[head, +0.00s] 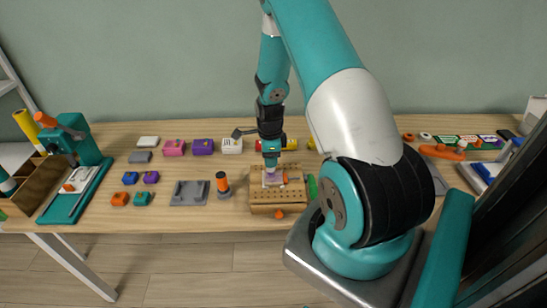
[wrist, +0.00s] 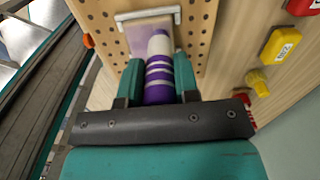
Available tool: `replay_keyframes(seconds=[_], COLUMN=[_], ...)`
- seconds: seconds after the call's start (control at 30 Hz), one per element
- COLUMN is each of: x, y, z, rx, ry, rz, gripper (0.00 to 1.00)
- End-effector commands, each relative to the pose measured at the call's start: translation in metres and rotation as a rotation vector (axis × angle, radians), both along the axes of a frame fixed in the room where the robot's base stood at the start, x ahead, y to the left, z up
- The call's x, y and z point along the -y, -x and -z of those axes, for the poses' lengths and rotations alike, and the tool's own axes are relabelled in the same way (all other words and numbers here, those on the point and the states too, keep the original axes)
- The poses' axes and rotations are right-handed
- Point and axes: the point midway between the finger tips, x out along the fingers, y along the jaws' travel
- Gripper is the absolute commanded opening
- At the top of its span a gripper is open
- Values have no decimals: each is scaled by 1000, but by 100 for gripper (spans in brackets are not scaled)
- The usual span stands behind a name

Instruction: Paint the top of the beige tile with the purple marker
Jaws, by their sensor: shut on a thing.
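My gripper (wrist: 158,82) is shut on the purple marker (wrist: 158,94), which has white bands and a pale tip end pointing away from my wrist. In the head view my gripper (head: 271,160) is over the wooden block. The tile (wrist: 147,36) lies on the holed block beneath the marker's tip; its visible face looks beige with a lilac tint. The marker's end overlaps the tile in the wrist view, and I cannot tell whether it touches. Part of the tile is hidden by the marker and fingers.
The holed wooden block (head: 280,197) stands near the table's front edge. A grey bar (wrist: 148,16) borders the tile. An orange-topped marker (head: 221,184) and a grey plate (head: 188,193) are to the left. Small coloured blocks lie farther left. My arm hides table on the right.

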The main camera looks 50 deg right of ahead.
Motion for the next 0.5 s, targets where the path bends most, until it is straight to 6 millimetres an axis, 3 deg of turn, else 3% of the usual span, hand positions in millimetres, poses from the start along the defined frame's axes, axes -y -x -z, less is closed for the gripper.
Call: replay_keyframes(seconds=[0.5], x=[-14], y=[4], z=[0], rx=[-2], ry=[-2], rz=[-1], gripper=[10])
